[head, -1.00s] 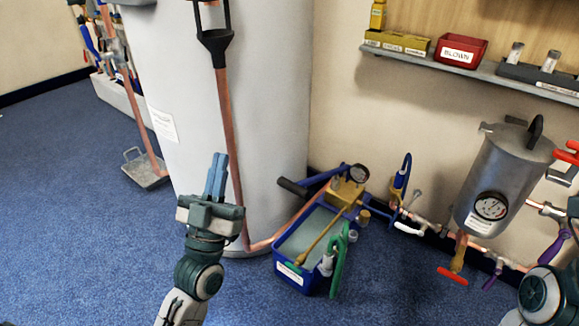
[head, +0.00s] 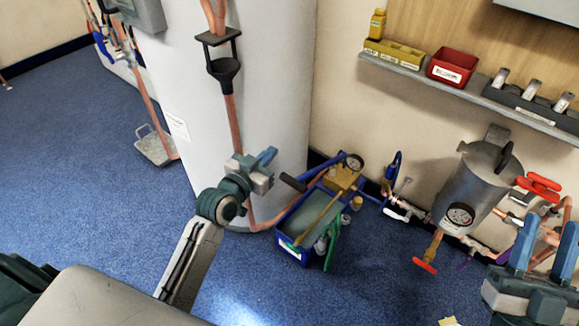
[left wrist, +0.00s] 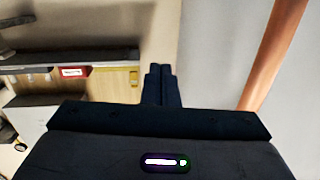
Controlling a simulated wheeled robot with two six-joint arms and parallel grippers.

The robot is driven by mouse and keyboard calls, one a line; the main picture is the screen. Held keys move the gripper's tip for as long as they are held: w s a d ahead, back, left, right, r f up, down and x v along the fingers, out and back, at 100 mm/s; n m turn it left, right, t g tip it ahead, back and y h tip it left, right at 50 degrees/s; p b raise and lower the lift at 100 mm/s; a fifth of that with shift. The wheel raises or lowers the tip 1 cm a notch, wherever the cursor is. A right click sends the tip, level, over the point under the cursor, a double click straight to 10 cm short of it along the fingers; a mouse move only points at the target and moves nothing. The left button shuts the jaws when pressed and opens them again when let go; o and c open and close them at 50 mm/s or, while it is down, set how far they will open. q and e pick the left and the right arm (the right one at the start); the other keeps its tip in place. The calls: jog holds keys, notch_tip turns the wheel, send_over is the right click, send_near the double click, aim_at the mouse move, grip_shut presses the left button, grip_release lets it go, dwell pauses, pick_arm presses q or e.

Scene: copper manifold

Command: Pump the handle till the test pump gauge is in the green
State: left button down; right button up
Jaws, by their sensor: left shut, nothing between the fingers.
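The test pump is a blue open box (head: 286,240) on the floor beside the white cylinder. Its blue lever ends in a black handle grip (head: 293,183), raised and pointing left. Its small round gauge (head: 355,162) sits on a brass block (head: 343,178); the needle is too small to read. My left gripper (head: 268,156) is shut and empty, just left of the handle grip and apart from it in the picture. Its closed fingers (left wrist: 160,84) also show in the left wrist view, where the pump is not seen. My right gripper (head: 545,238) is open and empty at the right edge.
The white cylinder (head: 270,70) with a copper pipe (head: 234,125) stands behind my left gripper. A grey vessel with a gauge (head: 461,214) and red-handled valves hangs at right. A shelf (head: 415,76) holds bins.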

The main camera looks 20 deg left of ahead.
pick_arm(q)
notch_tip(320, 180, down, 7)
jog(key=s+m+g+p, duration=0.1)
jog(key=g, duration=0.3)
jog(key=shift+d+h+p, duration=0.2)
jog(key=shift+h+p, duration=0.15)
jog(key=shift+h, duration=0.05)
pick_arm(e)
jog(key=shift+w+f+g, duration=0.35)
jog(key=shift+f+g, duration=0.25)
jog(key=shift+g, duration=0.2)
